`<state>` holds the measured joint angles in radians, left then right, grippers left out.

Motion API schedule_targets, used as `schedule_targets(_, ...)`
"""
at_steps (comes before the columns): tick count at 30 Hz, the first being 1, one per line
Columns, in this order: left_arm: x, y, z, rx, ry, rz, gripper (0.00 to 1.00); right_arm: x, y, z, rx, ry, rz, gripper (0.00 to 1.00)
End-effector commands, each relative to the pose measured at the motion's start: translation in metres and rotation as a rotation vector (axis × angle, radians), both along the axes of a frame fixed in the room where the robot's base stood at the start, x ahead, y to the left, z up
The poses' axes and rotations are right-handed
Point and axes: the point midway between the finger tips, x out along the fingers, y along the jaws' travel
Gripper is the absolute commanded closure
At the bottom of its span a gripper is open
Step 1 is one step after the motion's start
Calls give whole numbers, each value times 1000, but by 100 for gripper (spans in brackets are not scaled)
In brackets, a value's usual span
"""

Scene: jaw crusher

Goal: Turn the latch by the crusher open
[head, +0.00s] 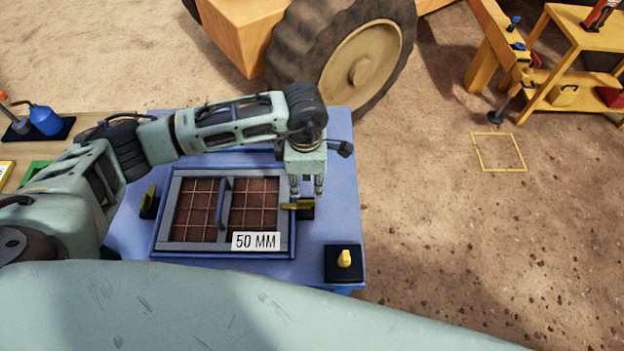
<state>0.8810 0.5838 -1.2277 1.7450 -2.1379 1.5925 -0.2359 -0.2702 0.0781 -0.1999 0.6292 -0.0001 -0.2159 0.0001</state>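A yellow latch (298,206) on a black base sits at the right side of the framed screen. Its bar lies crosswise, with its left end over the frame's edge. My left gripper (307,190) points down just above this latch, its two fingers apart with nothing seen between them. I cannot tell whether the fingertips touch the latch. A second yellow latch (149,196) stands at the screen's left side, pointing away from me. A yellow knob (344,258) sits on a black block at the table's front right corner. My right gripper is not in view.
The screen (227,212), labelled 50 MM, has a middle handle and lies on a blue table (340,180). A big wheel (355,60) stands behind. A yellow stand (575,60) is at the far right. Sandy ground right of the table is mostly clear.

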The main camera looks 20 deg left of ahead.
Motion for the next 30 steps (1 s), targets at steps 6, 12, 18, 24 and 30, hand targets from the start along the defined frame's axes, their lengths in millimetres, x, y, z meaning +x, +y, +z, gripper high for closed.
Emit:
schedule_targets(6, -3, 1, -24, 3, 7, 0, 73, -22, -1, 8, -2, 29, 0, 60)
schedule_targets(12, -2, 0, -56, 2, 6, 1, 73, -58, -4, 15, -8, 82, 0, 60)
schedule_targets(18, -2, 0, -74, 0, 3, -1, 73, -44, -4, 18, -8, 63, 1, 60)
schedule_targets(24, -2, 0, -77, -1, 2, -2, 73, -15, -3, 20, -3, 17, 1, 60)
schedule_targets(30, -2, 0, -77, -1, 2, -1, 83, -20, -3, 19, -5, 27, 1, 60)
